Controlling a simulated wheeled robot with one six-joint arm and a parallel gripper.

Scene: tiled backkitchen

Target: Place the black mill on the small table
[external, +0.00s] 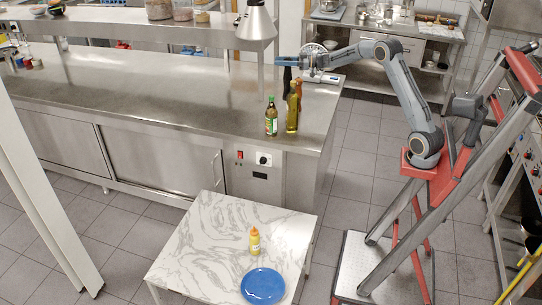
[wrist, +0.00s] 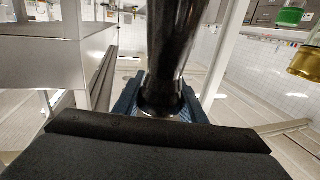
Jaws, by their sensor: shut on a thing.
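The black mill (external: 287,80) is at the right end of the steel counter, beside the bottles. My gripper (external: 287,61) is shut around it, and the mill's lower part is partly hidden by the bottles. I cannot tell whether it touches the counter. In the wrist view the shiny dark mill (wrist: 175,45) stands between the blue fingers of my gripper (wrist: 160,105). The small table (external: 205,240) has a white marble top and stands in front of the counter, lower and to the left of my base.
On the small table are a yellow squeeze bottle (external: 254,241) and a blue plate (external: 263,286); its left and back parts are clear. A green-labelled bottle (external: 271,118) and an oil bottle (external: 292,112) stand close to the mill. A lamp (external: 256,24) hangs above the counter.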

